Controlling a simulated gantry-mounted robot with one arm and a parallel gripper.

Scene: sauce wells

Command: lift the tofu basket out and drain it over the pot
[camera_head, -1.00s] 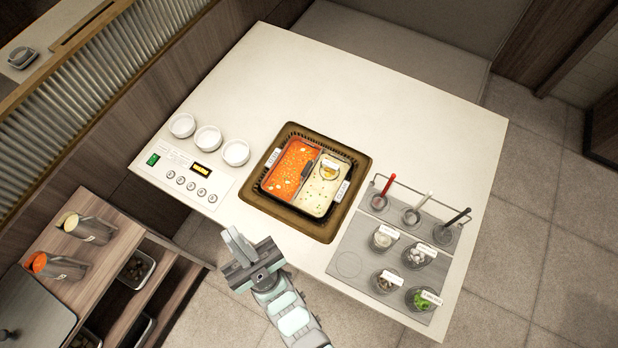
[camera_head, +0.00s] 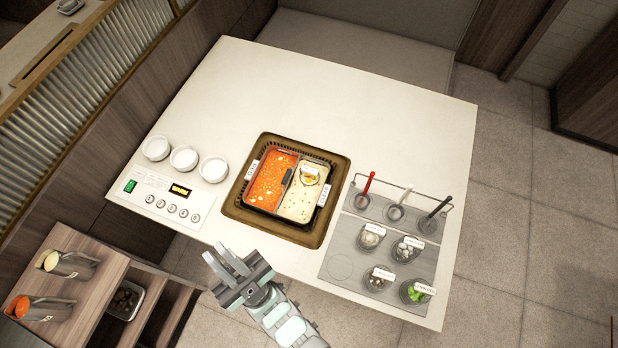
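The pot (camera_head: 249,197) is set into the counter and split into a red broth (camera_head: 268,182) and a pale broth (camera_head: 298,205). A small round basket-like item (camera_head: 310,176) with yellowish contents and a white tag sits in the pale side; I take it for the tofu basket, but it is too small to be sure. A dark piece (camera_head: 287,179) lies along the divider. My gripper (camera_head: 226,262) is in front of the counter's near edge, lower left of the pot, apart from the basket. Its two fingers are apart with nothing between them.
A rack (camera_head: 448,207) right of the pot holds red-, white- and black-handled utensils. Several labelled cups stand on a grey board (camera_head: 341,262). Three white bowls (camera_head: 184,158) and a control panel (camera_head: 150,195) are at left. The counter behind the pot (camera_head: 330,95) is clear.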

